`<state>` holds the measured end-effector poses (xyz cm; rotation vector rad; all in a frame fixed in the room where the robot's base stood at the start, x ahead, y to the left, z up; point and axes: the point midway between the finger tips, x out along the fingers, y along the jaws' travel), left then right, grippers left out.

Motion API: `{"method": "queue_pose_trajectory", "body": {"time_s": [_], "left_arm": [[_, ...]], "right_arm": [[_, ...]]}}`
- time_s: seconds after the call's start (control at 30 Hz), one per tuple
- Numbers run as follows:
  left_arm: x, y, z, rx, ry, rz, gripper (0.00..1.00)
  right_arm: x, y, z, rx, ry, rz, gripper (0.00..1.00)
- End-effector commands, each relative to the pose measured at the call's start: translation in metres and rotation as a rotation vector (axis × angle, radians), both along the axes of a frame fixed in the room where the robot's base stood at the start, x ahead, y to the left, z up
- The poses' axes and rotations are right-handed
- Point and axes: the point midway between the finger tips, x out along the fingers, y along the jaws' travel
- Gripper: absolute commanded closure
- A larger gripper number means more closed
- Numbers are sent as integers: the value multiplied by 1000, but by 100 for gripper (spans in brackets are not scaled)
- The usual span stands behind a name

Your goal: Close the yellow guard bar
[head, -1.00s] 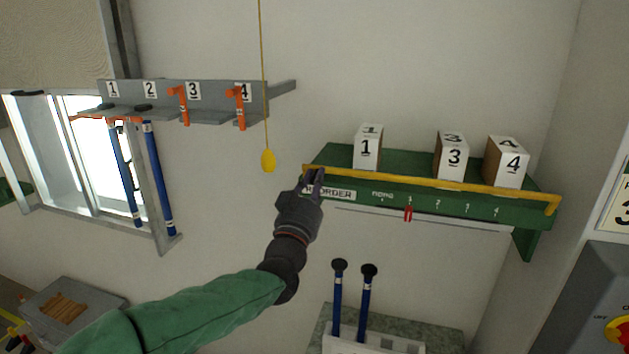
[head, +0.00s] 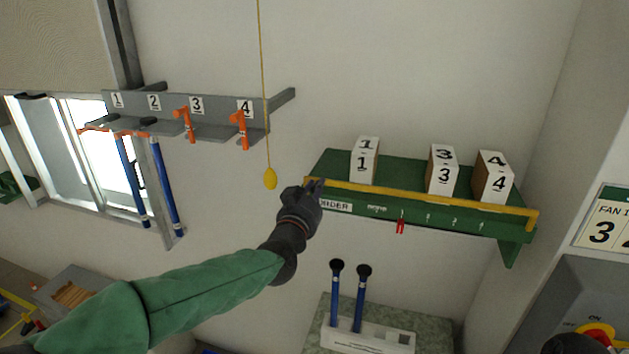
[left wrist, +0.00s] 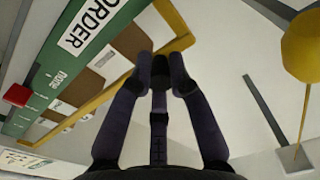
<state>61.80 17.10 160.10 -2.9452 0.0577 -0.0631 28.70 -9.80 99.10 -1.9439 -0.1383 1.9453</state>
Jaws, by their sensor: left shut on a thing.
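The yellow guard bar (head: 420,195) runs along the front of a green shelf (head: 400,172), across the lower front of white-faced blocks numbered 1 (head: 364,160), 3 (head: 441,170) and 4 (head: 492,178). My left gripper (head: 316,186) is at the bar's left end, shut on it. In the left wrist view, the dark fingertips (left wrist: 160,68) are close together beside the bar's corner (left wrist: 184,42); the exact contact is partly hidden. A dark rounded shape at the lower right edge may be part of my right arm; no right fingers show.
A yellow pull knob (head: 270,179) hangs on a cord just left of my left gripper. A grey rack (head: 215,105) with orange hooks is on the wall at left. A red pointer (head: 400,226) sits on the shelf front. Two blue rods (head: 347,300) stand below.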

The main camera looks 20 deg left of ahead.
Motion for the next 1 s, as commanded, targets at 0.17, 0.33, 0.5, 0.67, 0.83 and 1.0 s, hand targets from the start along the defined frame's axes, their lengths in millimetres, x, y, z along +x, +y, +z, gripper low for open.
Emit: {"method": "queue_pose_trajectory", "body": {"time_s": [0.17, 0.33, 0.5, 0.67, 0.83, 1.0], "left_arm": [[0, 1, 7, 1, 3, 3, 100], [0, 2, 7, 1, 1, 3, 100], [0, 2, 7, 0, 0, 3, 61], [0, 1, 5, 0, 5, 2, 57], [0, 1, 3, 0, 8, 1, 57], [-8, 1, 3, 0, 7, 0, 57]], "right_arm": [[0, 0, 6, 0, 0, 0, 0], [0, 0, 5, 0, 0, 0, 0], [0, 0, 5, 0, 0, 0, 0], [0, 0, 5, 0, 0, 0, 0], [0, 0, 5, 0, 0, 0, 0], [0, 0, 5, 0, 0, 0, 0]]}}
